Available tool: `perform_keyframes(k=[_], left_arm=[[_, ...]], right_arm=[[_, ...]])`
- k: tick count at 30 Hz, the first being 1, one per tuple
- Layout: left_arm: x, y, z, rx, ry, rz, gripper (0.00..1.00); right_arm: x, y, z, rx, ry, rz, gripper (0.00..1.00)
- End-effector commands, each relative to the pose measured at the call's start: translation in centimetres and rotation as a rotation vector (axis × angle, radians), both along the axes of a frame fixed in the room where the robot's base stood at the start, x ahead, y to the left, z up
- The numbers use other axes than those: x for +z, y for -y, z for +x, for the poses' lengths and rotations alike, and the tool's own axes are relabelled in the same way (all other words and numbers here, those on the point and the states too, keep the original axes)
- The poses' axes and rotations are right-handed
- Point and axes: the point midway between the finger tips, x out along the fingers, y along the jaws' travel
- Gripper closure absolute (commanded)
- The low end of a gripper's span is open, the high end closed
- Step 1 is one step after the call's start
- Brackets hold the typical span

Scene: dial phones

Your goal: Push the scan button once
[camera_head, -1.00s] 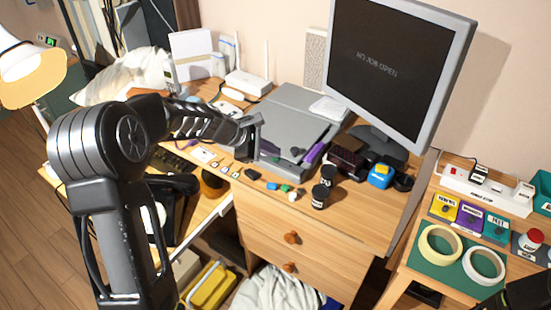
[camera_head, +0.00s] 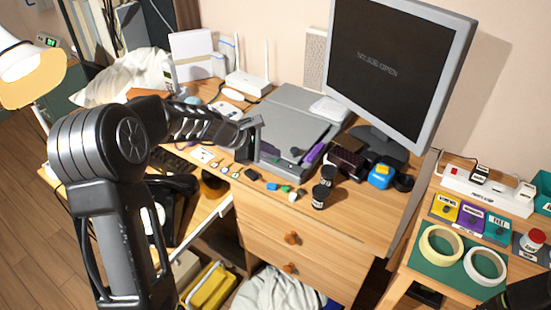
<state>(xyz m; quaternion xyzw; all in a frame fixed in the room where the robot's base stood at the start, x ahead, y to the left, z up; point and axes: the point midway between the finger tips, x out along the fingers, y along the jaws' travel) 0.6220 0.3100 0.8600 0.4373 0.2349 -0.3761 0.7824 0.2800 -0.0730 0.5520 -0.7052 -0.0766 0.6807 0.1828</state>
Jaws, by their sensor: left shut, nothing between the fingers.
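A flat grey machine (camera_head: 297,113), which looks like a scanner, lies on the wooden desk left of the monitor. My left gripper (camera_head: 256,150) is shut and empty at the machine's front left edge. I cannot tell whether it touches the machine. No scan button can be made out; the gripper hides part of the machine's front. The monitor (camera_head: 400,65) shows "NO JOB OPEN". A dark arm part at the bottom right corner is mine; the right gripper's fingers do not show clearly.
A right side table holds tape rolls (camera_head: 441,245), coloured labelled switches (camera_head: 470,217) and a red button (camera_head: 533,238).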

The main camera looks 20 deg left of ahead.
Motion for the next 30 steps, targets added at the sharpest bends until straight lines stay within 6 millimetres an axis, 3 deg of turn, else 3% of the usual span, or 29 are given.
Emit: perform_keyframes(k=[9,22,30], left_arm=[[1.5,0.0,0.0,0.0,-0.001,-0.001,1.0],[1.7,0.0,0.0,0.0,0.0,0.0,1.0],[4.2,0.0,0.0,-0.001,0.0,0.001,1.0]], right_arm=[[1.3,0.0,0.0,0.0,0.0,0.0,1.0],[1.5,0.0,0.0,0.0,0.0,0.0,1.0],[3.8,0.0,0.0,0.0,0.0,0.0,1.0]])
